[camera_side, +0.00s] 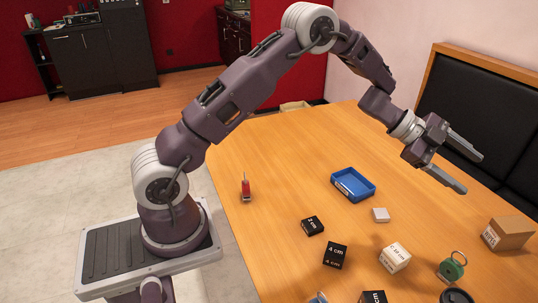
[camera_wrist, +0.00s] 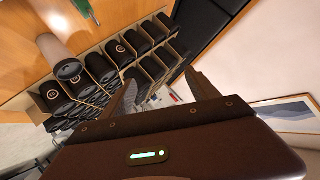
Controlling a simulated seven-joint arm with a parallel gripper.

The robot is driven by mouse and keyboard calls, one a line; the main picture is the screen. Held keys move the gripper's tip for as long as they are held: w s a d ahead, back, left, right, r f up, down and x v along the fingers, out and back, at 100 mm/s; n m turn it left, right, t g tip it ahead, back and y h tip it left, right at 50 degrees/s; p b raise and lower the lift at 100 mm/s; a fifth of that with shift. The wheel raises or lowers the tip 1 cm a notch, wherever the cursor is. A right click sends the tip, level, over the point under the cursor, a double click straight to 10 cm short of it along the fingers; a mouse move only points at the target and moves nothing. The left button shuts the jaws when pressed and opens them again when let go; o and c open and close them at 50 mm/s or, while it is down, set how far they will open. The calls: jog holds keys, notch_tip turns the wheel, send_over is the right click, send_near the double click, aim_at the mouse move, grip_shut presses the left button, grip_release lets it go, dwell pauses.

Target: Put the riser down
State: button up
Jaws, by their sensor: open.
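My gripper (camera_side: 470,174) is open and empty, raised in the air over the right part of the table in the side view. Its two fingers also show apart in the wrist view (camera_wrist: 165,95), with nothing between them. No block is labelled as the riser. Two black blocks marked in cm lie on the table: a flat one marked 2 cm (camera_side: 312,226) and a taller one marked 4 cm (camera_side: 335,255). Another black block (camera_side: 373,297) is cut off at the bottom edge. All are well apart from my gripper, towards the lower left.
The table (camera_side: 290,165) also holds a blue tray (camera_side: 366,193), a small white block (camera_side: 381,215), a larger pale block (camera_side: 395,257), a cardboard box (camera_side: 507,234), a green round item (camera_side: 451,268) and a small red upright item (camera_side: 245,188). The table's left part is mostly clear.

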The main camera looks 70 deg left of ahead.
jog(key=a+r+n+t+y, duration=0.4)
jog(key=r, duration=0.7)
jog(key=s+a+r+n+y, duration=0.7)
jog(key=s+a+r, duration=0.2)
jog(key=s, duration=0.3)
jog(key=s+d+f+n+g, duration=0.1)
jog(key=s+f+n+g, duration=0.1)
jog(key=s, duration=0.8)
jog(key=s+d+f+n+g, duration=0.1)
jog(key=s+f, duration=0.3)
jog(key=s, duration=0.7)
jog(key=s+d+f+n+g, duration=0.1)
jog(key=s+f+n+g, duration=0.2)
jog(key=s, duration=0.7)
jog(key=shift+s+d+f+g+h, duration=0.2)
jog(key=shift+s+f+g+h, duration=0.15)
jog(key=shift+f, duration=0.1)
